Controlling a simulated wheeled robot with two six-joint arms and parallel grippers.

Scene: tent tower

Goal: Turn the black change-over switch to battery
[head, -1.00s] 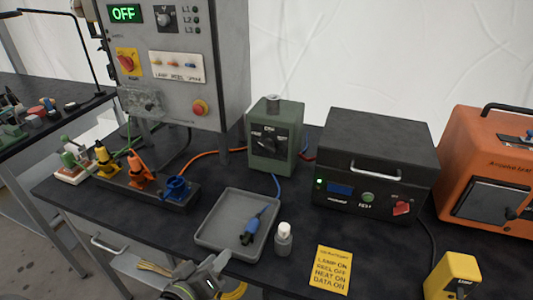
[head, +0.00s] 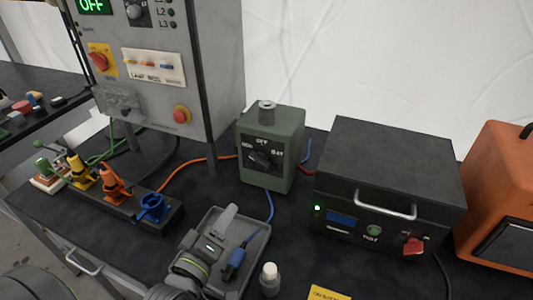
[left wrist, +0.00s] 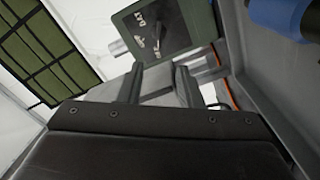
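The black change-over switch (head: 262,159) is on the front of a green box (head: 283,181) at the back middle of the table. Its face reads OFF at the top, BAT at the right and a label at the left that looks like GEN. The knob is tilted, its upper end toward the left label. The switch also shows at the top of the left wrist view (left wrist: 157,36). My left gripper (head: 226,219) is over the grey tray, in front of and below the box, apart from the switch. Its fingers (left wrist: 160,82) stand apart with nothing held. My right gripper is out of view.
The grey tray (head: 262,240) holds a blue connector (head: 235,260). A white-capped bottle (head: 270,280) stands right of it. A black case (head: 385,170) is right of the box, a grey cabinet (head: 205,80) left. Blue and orange cables run by the box.

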